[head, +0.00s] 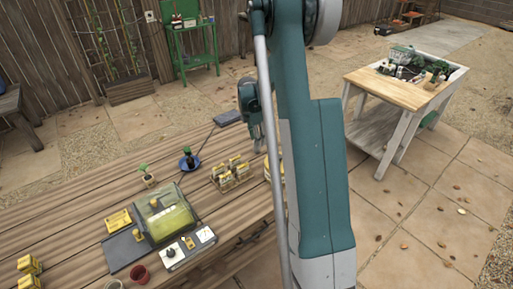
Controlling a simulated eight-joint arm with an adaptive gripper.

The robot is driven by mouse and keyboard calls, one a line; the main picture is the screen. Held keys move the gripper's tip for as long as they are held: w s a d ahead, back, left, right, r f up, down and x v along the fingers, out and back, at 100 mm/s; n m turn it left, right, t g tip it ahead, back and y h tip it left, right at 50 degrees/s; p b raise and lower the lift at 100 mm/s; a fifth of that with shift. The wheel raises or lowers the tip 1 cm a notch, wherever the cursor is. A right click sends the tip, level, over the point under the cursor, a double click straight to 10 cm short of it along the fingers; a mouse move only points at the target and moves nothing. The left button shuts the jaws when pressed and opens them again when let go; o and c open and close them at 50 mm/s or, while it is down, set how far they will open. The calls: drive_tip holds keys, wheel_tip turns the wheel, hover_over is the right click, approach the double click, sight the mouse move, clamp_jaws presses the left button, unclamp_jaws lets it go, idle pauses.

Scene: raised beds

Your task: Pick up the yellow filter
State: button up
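Several yellow things lie on the wooden table, and I cannot tell which is the filter. A flat yellow piece (118,221) lies at the left of a grey device. Yellow-green material (168,218) shows under the device's clear lid. Small yellow items (232,172) stand grouped in a rack near the table's middle. Yellow blocks (29,265) sit at the front left. My gripper (257,138) is small in view, above the table's far right part, apart from these things. Its fingers are too small to tell open from shut. My arm hides part of the table's right side.
The grey device (188,248) has white panels with knobs. A small potted plant (148,177), a blue dish (187,163) and a reddish cup (139,273) stand on the table (60,215). A green stand (192,52) is behind; a wooden-topped bench (395,92) is at the right.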

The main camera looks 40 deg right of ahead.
drive_tip(key=shift+f, duration=0.25)
drive_tip(key=shift+d+f+b, duration=0.2)
drive_tip(key=shift+f, duration=1.05)
drive_tip(key=shift+d+f+b, duration=0.2)
drive_tip(key=shift+f, duration=1)
drive_tip(key=c, duration=0.9)
